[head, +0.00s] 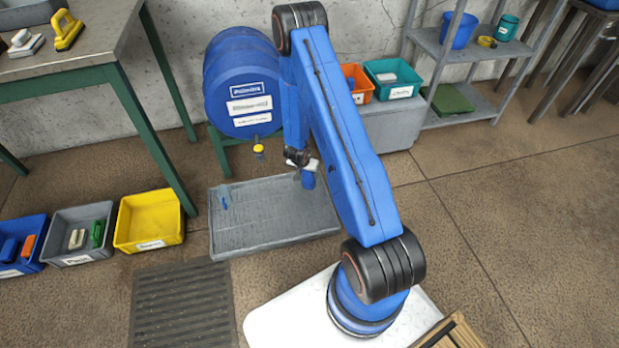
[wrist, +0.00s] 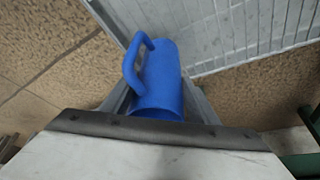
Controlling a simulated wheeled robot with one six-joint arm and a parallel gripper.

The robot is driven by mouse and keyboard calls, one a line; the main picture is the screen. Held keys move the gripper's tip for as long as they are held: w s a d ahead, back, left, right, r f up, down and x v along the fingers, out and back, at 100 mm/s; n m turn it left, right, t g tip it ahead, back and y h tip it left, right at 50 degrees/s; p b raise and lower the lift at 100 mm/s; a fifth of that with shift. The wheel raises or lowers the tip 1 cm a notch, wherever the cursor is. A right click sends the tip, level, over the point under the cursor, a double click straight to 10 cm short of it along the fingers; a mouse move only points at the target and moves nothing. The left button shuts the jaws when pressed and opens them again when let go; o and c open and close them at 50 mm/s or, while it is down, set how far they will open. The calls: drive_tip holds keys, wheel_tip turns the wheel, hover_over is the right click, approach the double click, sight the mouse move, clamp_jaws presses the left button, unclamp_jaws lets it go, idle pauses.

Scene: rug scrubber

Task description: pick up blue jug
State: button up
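The blue jug (wrist: 160,85) fills the middle of the wrist view, with its loop handle toward the upper left. My gripper (wrist: 158,100) has a grey finger close against each side of it and appears shut on it. In the head view my gripper (head: 302,165) is small and partly hidden by my blue arm. The blue jug (head: 308,180) shows just below it, over the right part of the grey grated tray (head: 235,228). Its lower end is hidden behind the gripper's pale body in the wrist view.
A big blue drum (head: 240,85) with a yellow-capped tap stands behind the tray. Yellow (head: 150,220), grey (head: 75,260) and blue bins line the floor at left, beside a green-legged table (head: 120,70). A grey shelf (head: 455,60) stands at the back right. The right floor is clear.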

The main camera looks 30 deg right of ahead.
drive_tip(key=c, duration=0.4)
drive_tip(key=shift+o, duration=0.2)
drive_tip(key=shift+r, duration=0.15)
